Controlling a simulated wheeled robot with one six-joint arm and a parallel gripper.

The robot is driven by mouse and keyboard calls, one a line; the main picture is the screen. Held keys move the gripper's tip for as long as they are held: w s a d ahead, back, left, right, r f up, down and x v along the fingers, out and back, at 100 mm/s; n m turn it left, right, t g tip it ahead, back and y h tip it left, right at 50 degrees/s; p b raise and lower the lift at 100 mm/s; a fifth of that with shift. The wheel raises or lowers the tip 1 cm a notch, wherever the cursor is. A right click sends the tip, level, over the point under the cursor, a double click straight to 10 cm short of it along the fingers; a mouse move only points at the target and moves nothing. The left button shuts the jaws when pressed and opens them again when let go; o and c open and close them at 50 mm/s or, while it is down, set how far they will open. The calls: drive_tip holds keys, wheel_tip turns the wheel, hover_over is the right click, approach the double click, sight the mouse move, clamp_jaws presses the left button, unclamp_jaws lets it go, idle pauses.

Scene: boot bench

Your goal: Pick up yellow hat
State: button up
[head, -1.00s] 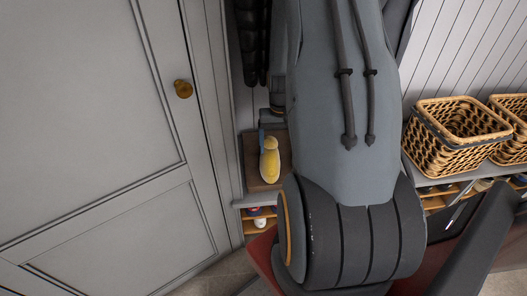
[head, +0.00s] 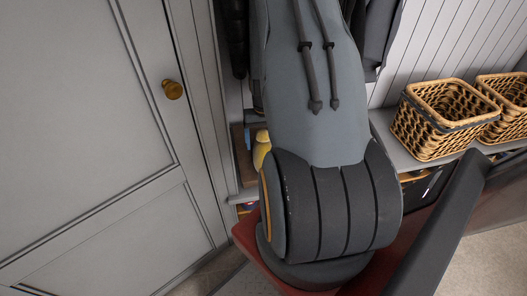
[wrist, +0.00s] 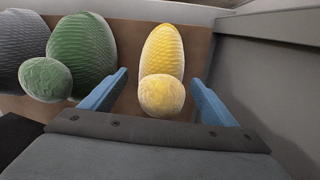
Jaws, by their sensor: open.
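The yellow hat (wrist: 162,55) is a knitted beanie with a round pompom on the end nearest me. It lies on a brown wooden surface (wrist: 128,28) in the wrist view. My gripper (wrist: 160,92) is open, with one blue finger to the left of the hat and one to the right. The pompom is between the fingers, and I see no grip on it. In the head view, the yellow hat (head: 261,150) is mostly hidden behind my arm.
A green hat (wrist: 82,52) and a dark grey hat (wrist: 20,45) lie to the left of the yellow one. A grey panel stands close on the right. In the head view, two wicker baskets (head: 440,118) stand on the bench at right, and a grey door (head: 80,130) fills the left.

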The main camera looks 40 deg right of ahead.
drive_tip(key=shift+f, duration=0.7)
drive_tip(key=shift+c, duration=0.3)
drive_tip(key=c, duration=1.1)
